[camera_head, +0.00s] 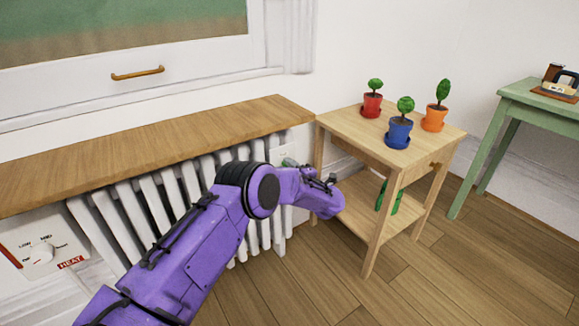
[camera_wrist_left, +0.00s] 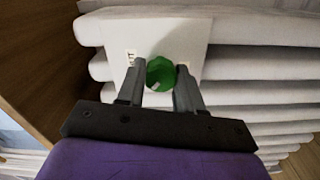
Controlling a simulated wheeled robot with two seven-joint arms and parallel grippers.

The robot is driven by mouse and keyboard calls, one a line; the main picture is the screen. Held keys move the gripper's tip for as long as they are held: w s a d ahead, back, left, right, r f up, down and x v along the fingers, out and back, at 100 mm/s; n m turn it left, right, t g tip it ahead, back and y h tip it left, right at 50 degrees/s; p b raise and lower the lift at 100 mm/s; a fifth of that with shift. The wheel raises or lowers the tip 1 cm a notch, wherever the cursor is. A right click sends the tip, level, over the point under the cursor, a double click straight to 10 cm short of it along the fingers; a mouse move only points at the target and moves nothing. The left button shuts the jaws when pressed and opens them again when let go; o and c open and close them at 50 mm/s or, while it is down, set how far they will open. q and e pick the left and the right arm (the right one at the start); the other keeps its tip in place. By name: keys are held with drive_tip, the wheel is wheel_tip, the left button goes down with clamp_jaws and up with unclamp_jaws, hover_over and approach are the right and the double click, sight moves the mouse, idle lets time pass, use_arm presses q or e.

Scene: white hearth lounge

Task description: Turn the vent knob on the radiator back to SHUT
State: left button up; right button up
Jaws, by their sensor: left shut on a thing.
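The white radiator (camera_head: 128,211) stands under a wooden shelf against the wall. In the left wrist view the green vent knob (camera_wrist_left: 160,74) sits on a white plate (camera_wrist_left: 190,36) at the radiator's end. A small pale mark shows on the knob's lower edge; the printed label beside it is too small to read. My left gripper (camera_wrist_left: 160,80) is shut on the knob, one finger on each side. In the head view my purple left arm reaches to the radiator's right end, and the wrist hides most of the plate (camera_head: 284,155) and knob. My right gripper is not in view.
A wooden side table (camera_head: 352,127) with red, blue and orange potted plants stands close right of my left wrist. The wooden shelf (camera_head: 150,150) overhangs the radiator. A HEAT dial panel (camera_head: 28,232) is at the left. Floor is clear in front.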

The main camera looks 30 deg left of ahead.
use_arm(q)
drive_tip(key=shift+m+p, duration=0.95)
drive_tip(key=shift+m, duration=4.15)
drive_tip(key=o, duration=1)
drive_tip(key=shift+r, duration=0.1)
drive_tip(key=shift+o, duration=0.2)
drive_tip(key=p+v, duration=0.2)
drive_tip(key=v, duration=0.8)
drive_tip(key=shift+d, duration=0.3)
drive_tip(key=shift+s, duration=0.1)
